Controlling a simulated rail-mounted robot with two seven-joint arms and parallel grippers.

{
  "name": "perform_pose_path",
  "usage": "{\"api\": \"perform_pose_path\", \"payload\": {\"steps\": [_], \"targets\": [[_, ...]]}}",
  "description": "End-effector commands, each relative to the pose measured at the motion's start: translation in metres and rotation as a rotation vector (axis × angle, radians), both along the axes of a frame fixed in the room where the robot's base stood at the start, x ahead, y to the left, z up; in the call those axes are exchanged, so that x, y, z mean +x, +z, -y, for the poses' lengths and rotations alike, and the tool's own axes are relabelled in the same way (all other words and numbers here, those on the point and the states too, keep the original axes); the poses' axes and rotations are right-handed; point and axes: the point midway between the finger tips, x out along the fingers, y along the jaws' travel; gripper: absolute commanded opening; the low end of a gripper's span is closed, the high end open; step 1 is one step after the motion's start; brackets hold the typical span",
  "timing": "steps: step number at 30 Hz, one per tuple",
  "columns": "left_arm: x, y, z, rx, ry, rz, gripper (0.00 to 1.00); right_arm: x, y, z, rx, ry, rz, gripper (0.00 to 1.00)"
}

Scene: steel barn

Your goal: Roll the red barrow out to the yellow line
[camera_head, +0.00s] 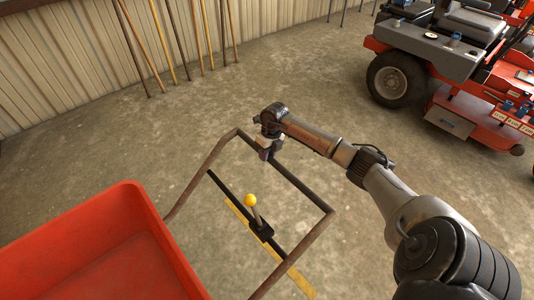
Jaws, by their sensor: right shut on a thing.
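The red barrow's tray (105,250) fills the lower left of the head view, cut off by the frame's edges. Its brown tubular handle frame (305,188) reaches out to the right. A dark crossbar inside the frame carries a lever with a yellow knob (250,200). My right gripper (268,152) is shut on the far part of the handle bar. The yellow line (303,284) lies on the floor, partly hidden under the crossbar and lever. The barrow's wheels are not visible. My left gripper is not in view.
A red and grey riding mower (455,65) stands at the upper right. Several long poles (164,40) lean against the corrugated wall (60,60) at the back. The concrete floor (300,85) between wall, mower and handle is clear.

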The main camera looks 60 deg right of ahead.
Motion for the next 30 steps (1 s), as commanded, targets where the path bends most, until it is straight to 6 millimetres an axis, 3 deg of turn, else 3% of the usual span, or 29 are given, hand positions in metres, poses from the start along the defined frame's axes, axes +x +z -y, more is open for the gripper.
{"api": "perform_pose_path", "payload": {"steps": [6, 17, 23, 30], "targets": [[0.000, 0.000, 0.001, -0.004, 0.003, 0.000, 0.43, 0.000, 0.000, 0.000, 0.000, 0.000, 0.000, 0.00], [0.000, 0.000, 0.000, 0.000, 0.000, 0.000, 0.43, -0.003, 0.000, 0.007, -0.002, -0.001, -0.001, 0.00], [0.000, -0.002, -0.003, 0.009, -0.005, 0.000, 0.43, -0.017, 0.000, 0.046, -0.010, -0.007, -0.004, 0.00], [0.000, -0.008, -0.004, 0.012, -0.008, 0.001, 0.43, -0.057, -0.001, 0.121, -0.015, -0.010, -0.010, 0.00]]}}
